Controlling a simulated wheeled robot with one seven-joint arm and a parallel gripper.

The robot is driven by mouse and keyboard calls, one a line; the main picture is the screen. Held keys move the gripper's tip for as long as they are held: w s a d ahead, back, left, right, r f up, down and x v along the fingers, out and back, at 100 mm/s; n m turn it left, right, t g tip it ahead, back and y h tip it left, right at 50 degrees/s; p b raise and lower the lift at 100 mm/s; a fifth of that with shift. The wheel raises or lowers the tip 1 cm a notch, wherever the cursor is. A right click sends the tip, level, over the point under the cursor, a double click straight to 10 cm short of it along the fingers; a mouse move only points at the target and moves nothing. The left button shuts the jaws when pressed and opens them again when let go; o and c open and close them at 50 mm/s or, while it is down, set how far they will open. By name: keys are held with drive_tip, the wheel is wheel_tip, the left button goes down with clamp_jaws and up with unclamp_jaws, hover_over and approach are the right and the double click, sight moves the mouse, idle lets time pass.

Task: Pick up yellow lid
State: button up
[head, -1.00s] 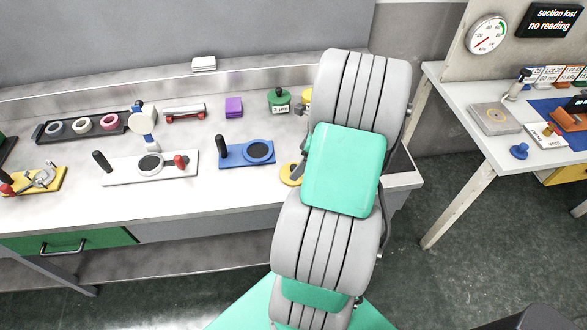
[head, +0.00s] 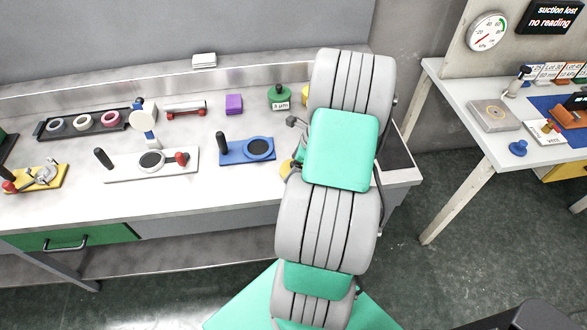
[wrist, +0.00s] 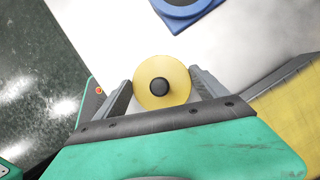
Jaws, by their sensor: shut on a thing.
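The yellow lid (wrist: 148,91) is a round disc with a black knob in its middle. In the wrist view it sits between the two grey fingers of my gripper (wrist: 162,82), which is shut on it at its sides. In the head view only a small part of the yellow lid (head: 286,168) shows at the left of my arm, near the front of the bench. My arm hides most of the gripper there. I cannot tell whether the lid touches the bench top.
A blue plate (head: 236,155) with a black handle and round dark pad lies left of the lid. A green container (head: 278,94) and a purple block (head: 234,104) stand behind. A dark mat (head: 396,153) lies at the bench's right end. A large yellow surface (wrist: 287,115) shows in the wrist view.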

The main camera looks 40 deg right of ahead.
drive_tip(key=c, duration=0.5)
